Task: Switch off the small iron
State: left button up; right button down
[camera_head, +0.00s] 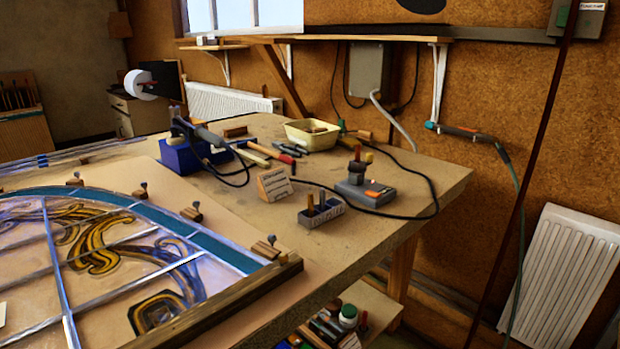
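A soldering iron (208,136) with a dark handle rests in a blue stand (183,158) on the workbench. Its dark cable loops on the bench. A grey box (364,193) with an orange-lit part (373,193) and dark and red upright parts on top stands near the bench's right side; a dark cable runs by it. I cannot tell which is the small iron. Neither of my grippers is in view.
The leaded panel (150,222) lies on a board at the left, held by several small blocks. A white radiator-like panel (565,275) leans at the right.

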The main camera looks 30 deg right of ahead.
aim_at(369, 192)
jog(key=l+u, duration=0.4)
jog(key=k+l+u, duration=0.1)
jog(key=l+u, duration=0.35)
jog(key=k+l, duration=0.1)
jog(key=l, duration=0.3)
jog(key=k+l+u, duration=0.1)
jog(key=l, duration=0.3)
jog(key=k+l, duration=0.1)
jog(key=l, duration=0.3)
